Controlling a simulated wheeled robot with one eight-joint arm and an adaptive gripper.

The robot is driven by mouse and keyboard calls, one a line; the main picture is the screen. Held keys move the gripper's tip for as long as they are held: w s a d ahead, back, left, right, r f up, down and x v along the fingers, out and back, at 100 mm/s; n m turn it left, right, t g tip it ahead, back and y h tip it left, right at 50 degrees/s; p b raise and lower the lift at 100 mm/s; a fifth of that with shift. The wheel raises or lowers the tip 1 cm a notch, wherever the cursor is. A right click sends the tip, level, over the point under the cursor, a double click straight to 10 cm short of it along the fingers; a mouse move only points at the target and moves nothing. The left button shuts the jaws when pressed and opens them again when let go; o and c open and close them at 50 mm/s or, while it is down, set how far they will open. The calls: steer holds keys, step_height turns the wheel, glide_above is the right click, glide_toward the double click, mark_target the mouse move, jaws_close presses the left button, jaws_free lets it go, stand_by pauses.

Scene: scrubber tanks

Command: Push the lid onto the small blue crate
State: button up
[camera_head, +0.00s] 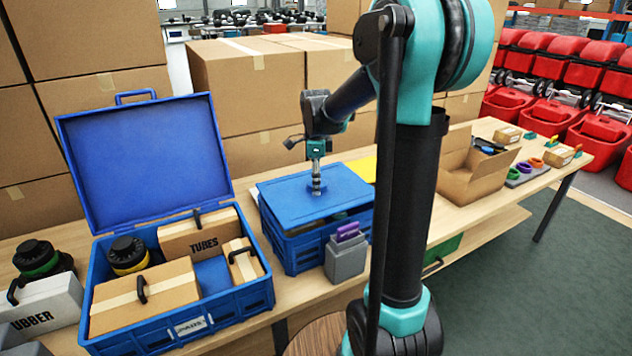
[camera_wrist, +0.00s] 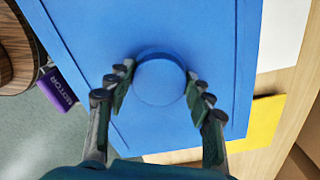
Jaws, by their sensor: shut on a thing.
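The small blue crate (camera_head: 305,254) stands on the table in the head view. Its flat blue lid (camera_head: 290,200) lies over the top, and a dark gap with some contents shows under its front right edge. I cannot tell whether the lid is seated at the back. My gripper (camera_head: 316,188) points down onto the middle of the lid. In the wrist view my gripper (camera_wrist: 158,90) has its fingers on both sides of the round blue knob (camera_wrist: 159,82) of the lid (camera_wrist: 90,40), shut on it.
A big open blue case (camera_head: 262,296) with boxes stands close on the left. A grey holder with a purple item (camera_head: 346,256) stands at the crate's front right. An open cardboard box (camera_head: 470,187) is to the right. Stacked cartons (camera_head: 245,85) rise behind.

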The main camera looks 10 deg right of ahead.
steer(key=shift+f, duration=0.15)
steer(key=shift+f, duration=0.3)
steer(key=shift+f, duration=0.9)
stand_by(1.6)
steer(key=o, duration=1.9)
steer(key=shift+r, duration=3.55)
